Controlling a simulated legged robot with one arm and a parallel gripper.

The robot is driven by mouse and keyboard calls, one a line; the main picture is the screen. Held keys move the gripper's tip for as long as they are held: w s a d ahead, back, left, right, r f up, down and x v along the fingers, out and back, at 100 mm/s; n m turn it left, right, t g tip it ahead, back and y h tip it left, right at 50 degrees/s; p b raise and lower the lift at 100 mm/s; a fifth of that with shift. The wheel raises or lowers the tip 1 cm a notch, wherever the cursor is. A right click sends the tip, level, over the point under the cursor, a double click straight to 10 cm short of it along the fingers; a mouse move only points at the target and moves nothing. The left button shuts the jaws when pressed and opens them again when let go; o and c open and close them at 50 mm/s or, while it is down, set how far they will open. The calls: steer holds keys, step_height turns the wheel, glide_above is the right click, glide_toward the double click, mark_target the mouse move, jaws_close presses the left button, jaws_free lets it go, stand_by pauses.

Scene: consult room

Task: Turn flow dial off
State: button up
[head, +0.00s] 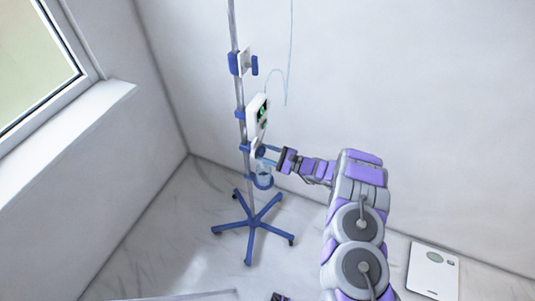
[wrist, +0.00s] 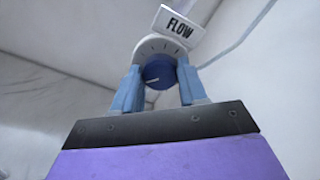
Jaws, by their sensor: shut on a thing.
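The pointer line points to the left, slightly down. In the head view my gripper (head: 267,156) reaches left to the pole, and the dial itself is too small and covered to make out.
A thin clear tube (head: 290,60) hangs nearby. A window (head: 35,55) is at the left. A white scale-like panel (head: 433,271) lies on the floor at the right.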

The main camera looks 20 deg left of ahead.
steer(key=o, duration=1.1)
steer(key=shift+a+f, duration=0.1)
steer(key=shift+a, duration=0.15)
steer(key=shift+c, duration=0.2)
steer(key=shift+d, duration=0.15)
steer(key=s+d+p, duration=0.1)
steer(key=d+p, duration=0.2)
steer(key=d, duration=1.4)
steer(key=shift+s, duration=0.15)
